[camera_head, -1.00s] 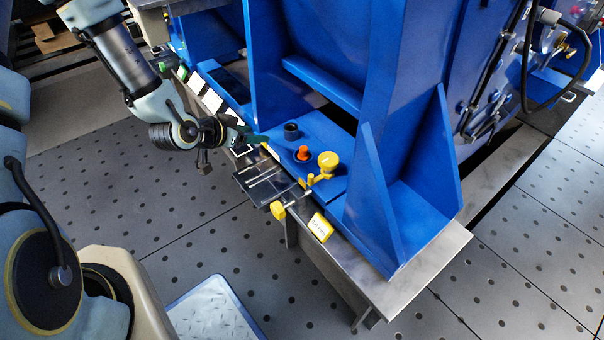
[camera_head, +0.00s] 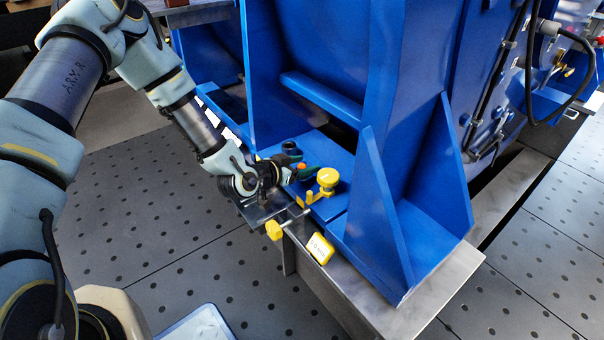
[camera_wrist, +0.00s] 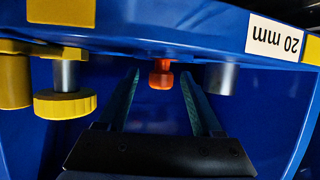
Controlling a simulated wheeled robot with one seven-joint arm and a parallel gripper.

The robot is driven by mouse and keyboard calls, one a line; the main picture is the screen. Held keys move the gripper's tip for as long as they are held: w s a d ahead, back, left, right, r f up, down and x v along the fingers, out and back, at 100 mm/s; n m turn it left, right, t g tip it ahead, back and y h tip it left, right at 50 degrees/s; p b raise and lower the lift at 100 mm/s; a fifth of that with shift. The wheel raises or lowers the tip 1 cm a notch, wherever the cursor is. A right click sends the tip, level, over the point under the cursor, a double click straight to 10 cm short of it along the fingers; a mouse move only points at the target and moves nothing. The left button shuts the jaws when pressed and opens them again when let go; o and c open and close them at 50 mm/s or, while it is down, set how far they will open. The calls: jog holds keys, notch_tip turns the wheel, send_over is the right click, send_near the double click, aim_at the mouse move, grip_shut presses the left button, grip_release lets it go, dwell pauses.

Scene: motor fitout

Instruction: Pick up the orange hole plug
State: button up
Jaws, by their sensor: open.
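The orange hole plug (camera_head: 302,166) sits on the blue base plate (camera_head: 331,152), partly hidden by my gripper in the head view. In the wrist view the orange plug (camera_wrist: 161,75) appears upside down, between and beyond the two fingers. My gripper (camera_head: 300,172) is level beside the plate's front edge, its fingers pointing toward the plug. In the wrist view my gripper (camera_wrist: 163,92) is open, with a gap between each finger and the plug. I cannot tell how far the fingertips reach past it.
A yellow knob (camera_head: 327,178) stands close right of the plug, and a dark cylinder (camera_head: 291,148) stands behind it. Tall blue ribs (camera_head: 377,200) rise at right.

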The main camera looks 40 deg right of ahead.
jog(key=shift+x, duration=1.3)
grip_shut()
